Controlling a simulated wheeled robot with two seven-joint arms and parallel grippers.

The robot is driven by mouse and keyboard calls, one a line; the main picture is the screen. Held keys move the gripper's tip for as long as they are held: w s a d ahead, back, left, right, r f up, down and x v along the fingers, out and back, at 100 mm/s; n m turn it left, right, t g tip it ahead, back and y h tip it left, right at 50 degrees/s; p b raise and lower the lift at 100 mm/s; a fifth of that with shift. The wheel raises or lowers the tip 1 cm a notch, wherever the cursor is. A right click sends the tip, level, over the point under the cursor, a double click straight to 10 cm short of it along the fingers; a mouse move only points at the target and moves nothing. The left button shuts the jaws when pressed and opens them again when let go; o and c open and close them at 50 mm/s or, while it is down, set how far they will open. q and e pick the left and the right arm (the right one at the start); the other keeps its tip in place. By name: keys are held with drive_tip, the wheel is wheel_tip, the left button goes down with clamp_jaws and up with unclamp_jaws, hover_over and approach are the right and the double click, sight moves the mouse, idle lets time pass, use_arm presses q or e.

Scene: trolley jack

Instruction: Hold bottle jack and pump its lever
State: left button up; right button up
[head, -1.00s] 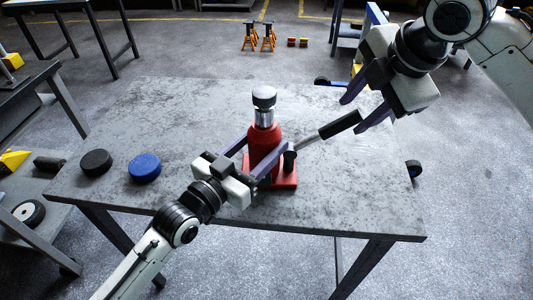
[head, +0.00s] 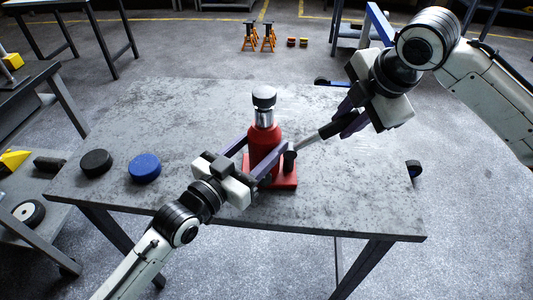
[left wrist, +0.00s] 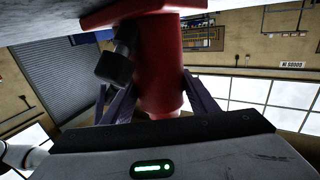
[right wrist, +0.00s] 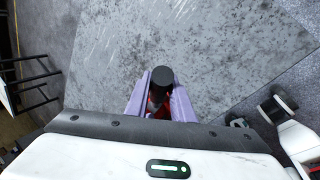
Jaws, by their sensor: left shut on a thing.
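The red bottle jack (head: 264,140) stands upright on the grey table, with a silver ram and dark round cap on top. My left gripper (head: 262,152) is shut on its red body from the front left; both fingers flank the body in the left wrist view (left wrist: 160,65). The lever (head: 310,139) slants up to the right from the jack and ends in a black grip (head: 332,127). My right gripper (head: 347,120) has its fingers on either side of the grip. In the right wrist view the grip's end (right wrist: 162,76) shows between the fingers; whether they press it is unclear.
A black disc (head: 96,162) and a blue disc (head: 145,168) lie on the table (head: 200,110) at left. The table's right front is clear. Orange jack stands (head: 268,38) are on the floor behind.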

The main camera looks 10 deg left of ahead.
clamp_jaws()
drive_tip(key=f+y, duration=0.1)
drive_tip(key=d+f+y, duration=0.1)
drive_tip(key=f+y, duration=0.1)
drive_tip(key=d+f+m+y, duration=0.1)
drive_tip(key=shift+w+d+f, duration=0.1)
drive_tip(key=shift+d+f, duration=0.1)
drive_tip(key=shift+f, duration=0.2)
